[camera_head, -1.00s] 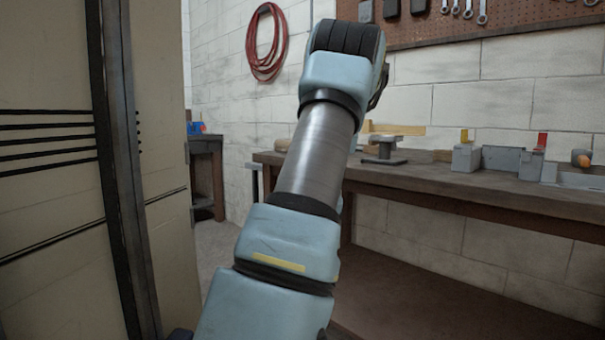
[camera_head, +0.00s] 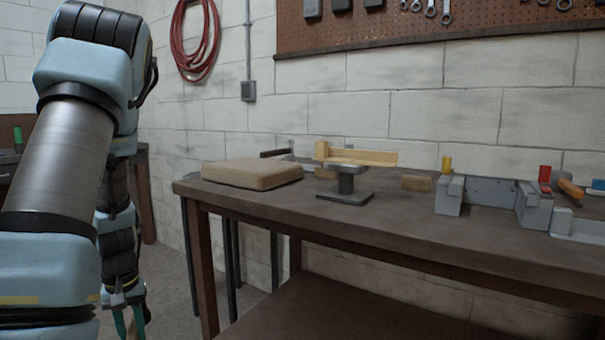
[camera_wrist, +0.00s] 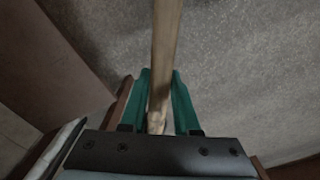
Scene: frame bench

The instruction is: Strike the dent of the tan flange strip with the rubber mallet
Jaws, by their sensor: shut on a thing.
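My gripper (camera_wrist: 160,76) has green fingers and is shut on a wooden handle (camera_wrist: 166,40), taken to be the rubber mallet's; its head is outside the wrist view. In the head view my gripper (camera_head: 128,320) hangs low at the lower left, over the floor and left of the bench; the mallet cannot be made out there. A long tan strip (camera_head: 365,158) with a raised left end, likely the flange strip, lies on the bench behind a small metal anvil stand (camera_head: 345,187). I cannot make out its dent.
The bench (camera_head: 400,226) runs rightward along the wall. A tan pad (camera_head: 252,174) lies at its left end. A small wooden block (camera_head: 416,183) and grey blocks (camera_head: 448,196) (camera_head: 535,206) stand to the right. The bench front is mostly clear.

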